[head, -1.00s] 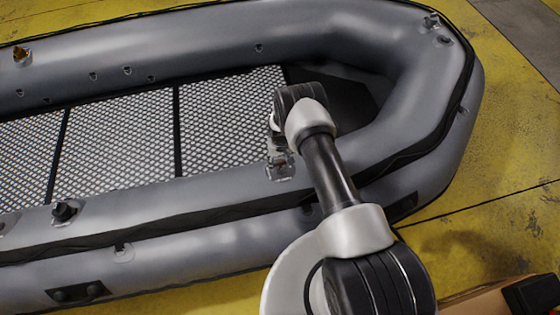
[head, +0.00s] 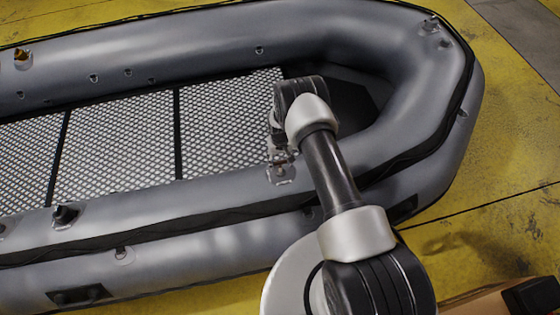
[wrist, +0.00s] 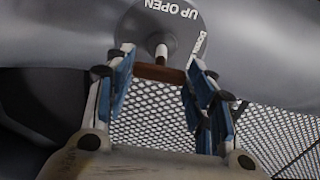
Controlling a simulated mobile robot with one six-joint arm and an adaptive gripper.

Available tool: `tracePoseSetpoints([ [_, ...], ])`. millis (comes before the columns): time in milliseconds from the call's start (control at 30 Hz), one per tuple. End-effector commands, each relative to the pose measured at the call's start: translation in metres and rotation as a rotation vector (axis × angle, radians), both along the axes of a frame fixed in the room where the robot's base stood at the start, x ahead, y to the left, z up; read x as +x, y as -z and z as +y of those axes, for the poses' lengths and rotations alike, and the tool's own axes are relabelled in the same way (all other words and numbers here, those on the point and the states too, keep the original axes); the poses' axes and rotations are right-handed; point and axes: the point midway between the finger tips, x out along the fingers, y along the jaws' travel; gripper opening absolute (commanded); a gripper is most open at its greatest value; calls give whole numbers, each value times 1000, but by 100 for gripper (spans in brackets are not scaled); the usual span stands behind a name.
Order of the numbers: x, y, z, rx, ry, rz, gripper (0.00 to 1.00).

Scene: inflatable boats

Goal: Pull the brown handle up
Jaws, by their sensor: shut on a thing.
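The brown handle (wrist: 160,73) is a short bar in the wrist view, below a round grey disc (wrist: 155,30) with the words "UP OPEN", upside down in the picture. A pale stem joins the bar to the disc. My gripper (wrist: 160,65) has its blue-padded fingers at the two ends of the bar and is shut on it. In the head view my arm hides most of the gripper and the handle; part of the fitting (head: 281,174) shows on the near tube.
A grey inflatable boat (head: 200,45) lies on a yellow floor (head: 500,230). Its patterned deck (head: 120,140) is open and clear. Another brownish fitting (head: 22,55) sits on the far tube.

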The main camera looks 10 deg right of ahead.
Motion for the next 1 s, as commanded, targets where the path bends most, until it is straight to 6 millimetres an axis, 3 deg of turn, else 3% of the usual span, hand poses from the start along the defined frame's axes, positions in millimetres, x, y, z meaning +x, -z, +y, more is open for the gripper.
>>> tracePoseSetpoints([
  [67,4,-4,0,0,0,-8,7],
  [100,4,-4,0,0,0,-8,52],
  [300,3,-3,0,0,0,-6,65],
  [400,3,-2,0,0,0,-6,70],
  [767,3,-6,0,0,0,-5,70],
  [1000,4,-46,0,0,0,-8,70],
])
